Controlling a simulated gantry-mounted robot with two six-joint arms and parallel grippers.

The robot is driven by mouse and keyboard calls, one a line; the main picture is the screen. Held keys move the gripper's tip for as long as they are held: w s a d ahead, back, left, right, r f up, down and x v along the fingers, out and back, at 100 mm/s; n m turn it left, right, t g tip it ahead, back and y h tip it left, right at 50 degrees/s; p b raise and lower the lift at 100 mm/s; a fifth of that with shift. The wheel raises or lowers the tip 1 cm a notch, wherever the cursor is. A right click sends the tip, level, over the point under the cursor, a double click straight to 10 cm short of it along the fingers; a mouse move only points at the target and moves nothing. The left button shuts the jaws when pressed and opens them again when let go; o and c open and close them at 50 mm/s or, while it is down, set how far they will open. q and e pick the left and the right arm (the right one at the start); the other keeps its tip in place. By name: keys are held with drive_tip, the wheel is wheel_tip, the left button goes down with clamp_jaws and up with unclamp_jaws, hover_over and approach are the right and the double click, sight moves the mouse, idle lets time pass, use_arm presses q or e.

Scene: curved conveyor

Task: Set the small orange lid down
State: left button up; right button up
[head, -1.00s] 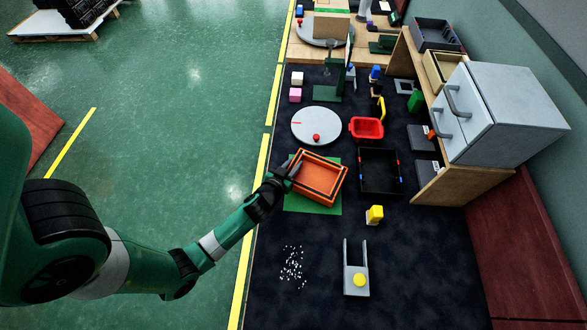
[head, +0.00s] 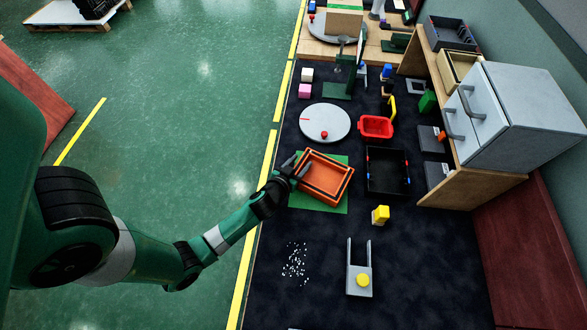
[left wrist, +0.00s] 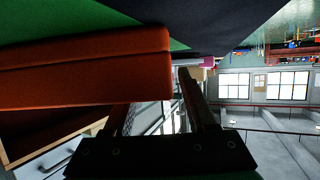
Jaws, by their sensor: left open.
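The small orange lid (head: 329,158) looks like a shallow rimmed tray. It lies on top of a similar orange box (head: 324,199) on the green mat (head: 340,205). In the left wrist view, the lid (left wrist: 90,55) and the box (left wrist: 90,86) show as two orange bands with a thin seam between them. My left gripper (head: 297,168) is open at the upper left edge of the lid. In the left wrist view its fingers (left wrist: 155,95) are beside the orange pieces; contact is unclear. My right gripper is in neither view.
A grey turntable (head: 325,122) and a red bin (head: 376,127) lie beyond the mat. A black tray (head: 387,171) stands close on its right. White bits (head: 295,262) and a grey fork-shaped holder (head: 359,281) lie nearer. Dark table surface is clear at lower right.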

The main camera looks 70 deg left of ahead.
use_arm(q)
drive_tip(key=v, duration=1.1)
drive_tip(key=shift+s+d+r+p, duration=0.2)
drive_tip(key=shift+s+p, duration=0.1)
drive_tip(key=shift+p, duration=0.1)
drive_tip(key=w+d+r+m+t+h, duration=0.1)
drive_tip(key=w+d+r+t, duration=0.2)
drive_tip(key=w+r, duration=0.65)
drive_tip(key=w+d+r+t+h, duration=0.1)
drive_tip(key=w+d+r+t, duration=0.2)
drive_tip(key=r, duration=1.1)
drive_tip(key=w+d+r+m+t, duration=0.1)
drive_tip(key=w+d+r+t, duration=0.15)
drive_tip(key=w+r, duration=0.75)
drive_tip(key=s+d+r+m+t+h, duration=0.2)
drive_tip(key=s+d+r+t+h, duration=0.1)
drive_tip(key=r, duration=0.7)
drive_tip(key=s+d+r+m+t+h, duration=0.2)
drive_tip(key=s+d+r+h, duration=0.1)
drive_tip(key=r, duration=0.7)
drive_tip(key=s+d+r+m+t+h, duration=0.3)
drive_tip(key=s+d+r, duration=0.1)
drive_tip(key=r, duration=0.6)
drive_tip(key=shift+s+t, duration=0.35)
drive_tip(key=shift+s, duration=0.1)
